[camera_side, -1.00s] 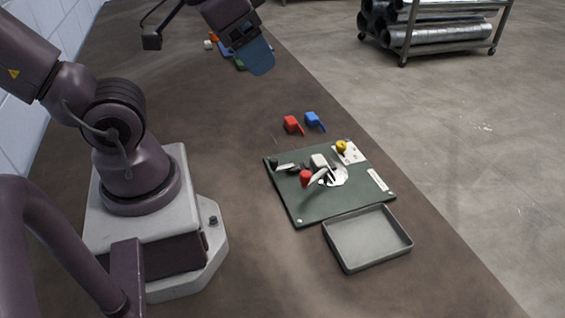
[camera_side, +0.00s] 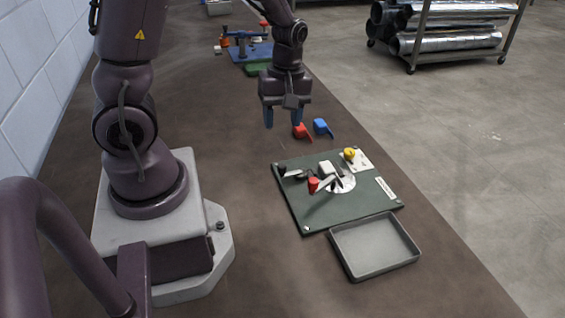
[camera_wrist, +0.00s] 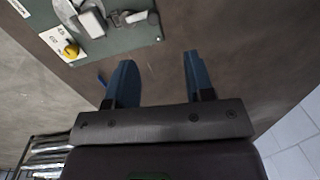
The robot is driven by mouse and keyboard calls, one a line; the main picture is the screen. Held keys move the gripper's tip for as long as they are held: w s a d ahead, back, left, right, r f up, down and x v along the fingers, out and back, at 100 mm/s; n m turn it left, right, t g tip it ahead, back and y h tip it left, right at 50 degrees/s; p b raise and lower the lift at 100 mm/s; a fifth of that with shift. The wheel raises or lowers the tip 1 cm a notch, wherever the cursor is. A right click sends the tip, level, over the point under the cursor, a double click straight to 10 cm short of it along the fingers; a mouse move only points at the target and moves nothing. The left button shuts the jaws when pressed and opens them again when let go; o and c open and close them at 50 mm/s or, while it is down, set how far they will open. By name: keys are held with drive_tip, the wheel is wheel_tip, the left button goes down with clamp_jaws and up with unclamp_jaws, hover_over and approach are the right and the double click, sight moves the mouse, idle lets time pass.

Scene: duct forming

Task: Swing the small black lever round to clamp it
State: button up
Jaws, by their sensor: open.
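The dark green board (camera_side: 325,213) lies on the bench and carries the clamp parts. A small black lever (camera_side: 282,169) with a pale metal arm sits near its back left corner; it also shows in the wrist view (camera_wrist: 153,18). A red knob (camera_side: 313,185) on a pale arm stands beside a whitish block (camera_side: 326,168) and a round metal disc (camera_side: 343,184). My gripper (camera_side: 283,119) points down above the bench, behind the board and apart from the lever. Its two blue fingers are spread and empty in the wrist view (camera_wrist: 161,78).
A red piece (camera_side: 302,131) and a blue piece (camera_side: 322,127) lie behind the board, close to my gripper. A yellow knob (camera_side: 349,154) sits on a white plate at the board's right. An empty grey tray (camera_side: 375,246) stands in front. A blue fixture (camera_side: 250,52) is farther back.

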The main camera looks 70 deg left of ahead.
sight(282, 165)
wheel_tip(282, 165, down, 13)
drive_tip(key=shift+a+r+n, duration=0.1)
drive_tip(key=shift+r+n, duration=0.05)
drive_tip(key=shift+n, duration=1.05)
clamp_jaws()
